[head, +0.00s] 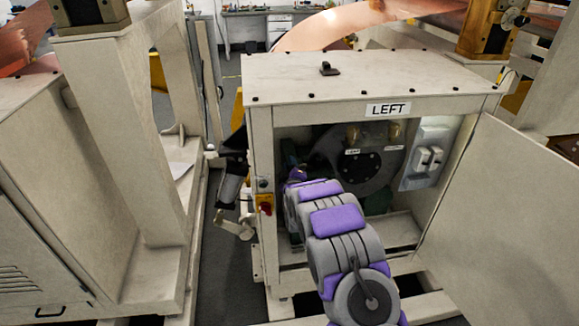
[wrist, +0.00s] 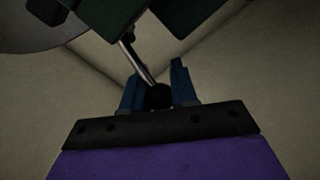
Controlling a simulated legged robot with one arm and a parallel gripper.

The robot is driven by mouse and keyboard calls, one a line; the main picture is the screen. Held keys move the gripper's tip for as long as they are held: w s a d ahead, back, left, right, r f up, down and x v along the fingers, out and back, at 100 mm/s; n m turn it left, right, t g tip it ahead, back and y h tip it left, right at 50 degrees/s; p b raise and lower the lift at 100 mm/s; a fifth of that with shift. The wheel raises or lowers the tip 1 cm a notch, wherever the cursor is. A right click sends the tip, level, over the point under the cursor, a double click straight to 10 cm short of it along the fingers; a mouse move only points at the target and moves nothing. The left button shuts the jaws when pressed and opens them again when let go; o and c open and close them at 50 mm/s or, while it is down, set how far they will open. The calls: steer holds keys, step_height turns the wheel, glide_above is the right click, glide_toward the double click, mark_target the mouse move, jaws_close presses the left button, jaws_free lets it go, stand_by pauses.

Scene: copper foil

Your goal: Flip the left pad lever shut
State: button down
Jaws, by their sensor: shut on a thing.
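The cabinet labelled LEFT (head: 350,72) stands in the middle of the head view with its front open. My arm reaches into its lower left part, and my gripper is hidden there behind the arm. In the wrist view my gripper (wrist: 156,88) has its blue fingers on either side of a black knob (wrist: 158,97). It is shut on this knob, the end of a thin metal lever (wrist: 138,60). The lever slants up and left to dark green machinery (wrist: 105,18). The lever does not show in the head view.
The cabinet door (head: 500,215) hangs open to the right. A grey round housing (head: 368,165) and switch boxes (head: 430,155) sit inside. A red and yellow switch (head: 265,204) is on the left front post. A beige frame (head: 135,130) stands to the left.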

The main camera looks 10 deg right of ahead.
steer(key=shift+s+f+y, duration=0.15)
steer(key=shift+f+y, duration=0.05)
steer(key=shift+y, duration=0.1)
steer(key=shift+s+d+n+g+y+p, duration=0.15)
steer(key=shift+s+n+y+p, duration=0.15)
steer(key=shift+n+y, duration=0.35)
steer(key=shift+s+d+n+g+y+p, duration=0.1)
steer(key=shift+s+n+y+p, duration=0.25)
steer(key=shift+y, duration=0.45)
steer(key=shift+s+d+n+g+y+p, duration=0.1)
steer(key=shift+d+n+g+y+p, duration=0.1)
steer(key=shift+n+y, duration=0.5)
steer(key=shift+s+d+n+g+y+p, duration=0.1)
steer(key=shift+s+n+g+y+p, duration=0.2)
steer(key=shift+n+y, duration=0.45)
steer(key=shift+s+n+g+y+p, duration=0.2)
steer(key=shift+n+y+p, duration=0.15)
steer(key=shift+y, duration=0.65)
steer(key=shift+f, duration=0.1)
steer(key=c, duration=0.9)
jaws_free()
steer(key=shift+r, duration=0.2)
steer(key=p+v, duration=0.2)
steer(key=v, duration=1.5)
steer(key=shift+d+f, duration=0.2)
steer(key=shift+d, duration=0.15)
